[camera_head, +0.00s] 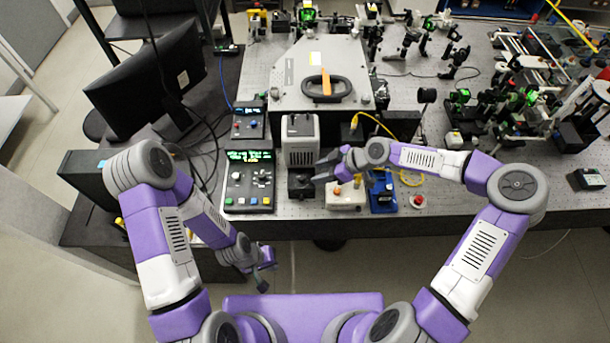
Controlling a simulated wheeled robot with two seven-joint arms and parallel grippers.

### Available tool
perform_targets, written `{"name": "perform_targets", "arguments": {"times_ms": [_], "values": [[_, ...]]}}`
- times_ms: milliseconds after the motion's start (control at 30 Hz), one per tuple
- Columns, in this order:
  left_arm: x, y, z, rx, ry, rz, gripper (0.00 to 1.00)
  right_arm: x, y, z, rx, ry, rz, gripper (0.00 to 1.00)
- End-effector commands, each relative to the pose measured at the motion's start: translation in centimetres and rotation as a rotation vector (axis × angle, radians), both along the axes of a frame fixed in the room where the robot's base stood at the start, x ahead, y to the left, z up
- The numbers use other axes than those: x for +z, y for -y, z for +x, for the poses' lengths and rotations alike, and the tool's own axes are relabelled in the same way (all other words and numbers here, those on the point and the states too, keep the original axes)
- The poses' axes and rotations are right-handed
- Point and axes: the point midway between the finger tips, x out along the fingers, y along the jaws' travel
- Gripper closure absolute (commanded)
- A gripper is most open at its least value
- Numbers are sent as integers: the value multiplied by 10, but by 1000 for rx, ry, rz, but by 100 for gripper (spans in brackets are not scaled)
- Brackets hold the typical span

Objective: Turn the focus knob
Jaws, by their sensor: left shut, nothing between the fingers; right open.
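I cannot tell for sure which part is the focus knob. A small orange knob (337,190) sits on a white box (347,203) near the front edge of the bench. My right gripper (322,168) is open, just above and left of that box, beside the dark lower part of a grey-white camera-like unit (300,140). I cannot tell whether it touches anything, and nothing shows between its fingers. My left gripper (264,270) is shut and empty, hanging low in front of the bench, away from the instruments.
A control box with a green display (250,180) stands left of the unit. A blue device (381,190) and a red button (418,201) stand right of the white box. A grey housing (320,75) is behind. A monitor (150,80) stands left. Optics crowd the right side.

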Motion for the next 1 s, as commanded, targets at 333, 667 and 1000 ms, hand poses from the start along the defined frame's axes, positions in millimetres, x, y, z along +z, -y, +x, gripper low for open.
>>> {"name": "perform_targets", "arguments": {"times_ms": [333, 667, 1000], "values": [[4, 0, 0, 0, 0, 0, 100, -30, -32, 10, 14, 11, -2, 52], [6, 0, 0, 0, 0, 0, 100, -50, -50, 15, 11, 12, -3, 52], [6, 0, 0, 0, 0, 0, 100, -51, -50, 15, 9, 12, -3, 70]]}}
